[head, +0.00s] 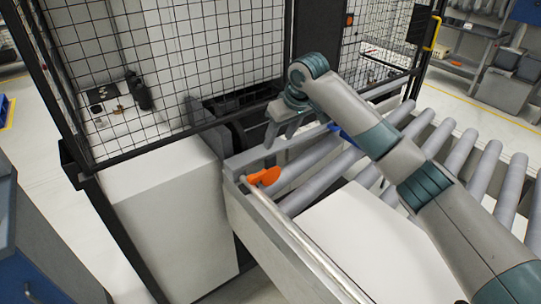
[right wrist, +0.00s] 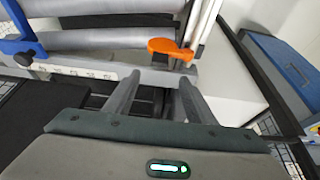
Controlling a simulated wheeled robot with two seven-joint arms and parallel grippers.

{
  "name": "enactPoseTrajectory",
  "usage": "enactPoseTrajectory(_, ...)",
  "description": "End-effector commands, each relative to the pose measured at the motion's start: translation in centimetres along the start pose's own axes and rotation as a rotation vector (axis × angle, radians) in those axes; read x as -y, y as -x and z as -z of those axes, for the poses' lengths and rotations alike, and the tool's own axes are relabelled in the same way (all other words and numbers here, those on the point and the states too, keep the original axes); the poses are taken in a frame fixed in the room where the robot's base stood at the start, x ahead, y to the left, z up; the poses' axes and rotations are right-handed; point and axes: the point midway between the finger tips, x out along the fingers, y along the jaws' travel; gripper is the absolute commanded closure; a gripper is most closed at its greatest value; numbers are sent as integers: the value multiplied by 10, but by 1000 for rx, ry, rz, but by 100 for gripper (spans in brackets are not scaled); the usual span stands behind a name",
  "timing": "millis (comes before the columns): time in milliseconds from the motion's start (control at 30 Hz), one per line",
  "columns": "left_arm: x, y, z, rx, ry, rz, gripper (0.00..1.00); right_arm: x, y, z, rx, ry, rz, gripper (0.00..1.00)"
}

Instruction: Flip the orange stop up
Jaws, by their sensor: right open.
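The orange stop (head: 264,177) is a small paddle at the near rail of the roller conveyor, by its far end. It lies roughly level, pointing over the rollers. It also shows in the right wrist view (right wrist: 170,48), beyond my fingers. My right gripper (head: 282,144) is open and empty, just beyond the stop and apart from it. In the right wrist view the two fingers of my right gripper (right wrist: 158,95) are spread, with the stop ahead between their directions. My left gripper is not in view.
A white panel (head: 365,245) lies on the rollers (head: 325,180). A blue part (head: 345,135) sits by the rollers under my right arm. A black mesh fence (head: 190,60) and a white cabinet (head: 175,220) stand left of the conveyor. A metal rail (head: 300,245) runs along the near side.

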Motion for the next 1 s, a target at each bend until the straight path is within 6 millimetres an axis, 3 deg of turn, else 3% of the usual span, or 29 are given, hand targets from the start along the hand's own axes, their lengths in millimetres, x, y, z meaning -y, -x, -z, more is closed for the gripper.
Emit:
enactPoseTrajectory(600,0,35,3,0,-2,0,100,0,-103,0,1,-1,0,50)
enactPoseTrajectory(1000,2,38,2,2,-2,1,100,0,-121,0,-1,0,-1,50)
